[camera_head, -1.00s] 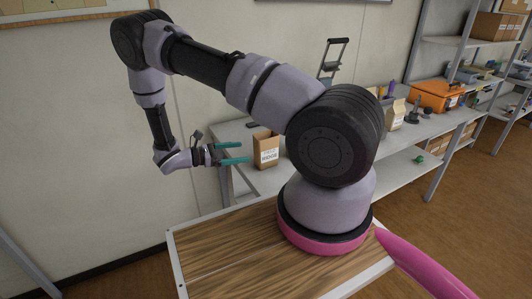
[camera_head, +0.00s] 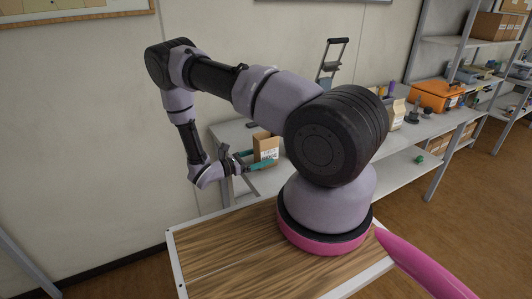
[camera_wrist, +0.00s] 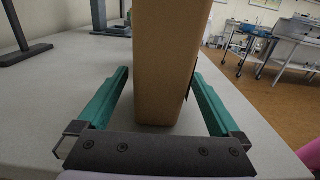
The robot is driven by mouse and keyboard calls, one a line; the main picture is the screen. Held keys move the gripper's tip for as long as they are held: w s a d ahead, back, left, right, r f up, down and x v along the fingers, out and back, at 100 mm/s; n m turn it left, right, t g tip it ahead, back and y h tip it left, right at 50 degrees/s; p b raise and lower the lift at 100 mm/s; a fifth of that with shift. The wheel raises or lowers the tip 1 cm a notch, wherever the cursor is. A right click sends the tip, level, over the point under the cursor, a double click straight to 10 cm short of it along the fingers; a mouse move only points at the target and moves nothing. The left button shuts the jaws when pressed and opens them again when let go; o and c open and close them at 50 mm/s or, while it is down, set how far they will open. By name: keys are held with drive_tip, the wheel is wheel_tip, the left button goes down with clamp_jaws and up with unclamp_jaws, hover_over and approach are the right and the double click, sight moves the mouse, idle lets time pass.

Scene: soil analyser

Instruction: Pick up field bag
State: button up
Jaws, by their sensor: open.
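A brown box-shaped bag (camera_head: 266,146) stands upright on the grey bench near its left end. I take it for the field bag; its label is hard to read now. In the wrist view the bag (camera_wrist: 166,65) fills the space between my two teal fingers, with its top out of frame. My gripper (camera_head: 257,160) is open at the bag's lower part, and in the wrist view the gripper (camera_wrist: 160,73) has a finger on each side, with narrow gaps visible.
The grey bench (camera_wrist: 65,75) is mostly bare around the bag. A dark stand (camera_wrist: 22,50) is at the wrist view's upper left. Another tan bag (camera_head: 397,113) and an orange case (camera_head: 436,95) are farther right on the bench. A wood-topped surface (camera_head: 225,262) lies in front.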

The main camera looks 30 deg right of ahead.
drive_tip(key=shift+d, duration=0.75)
clamp_jaws()
drive_tip(key=shift+r, duration=0.1)
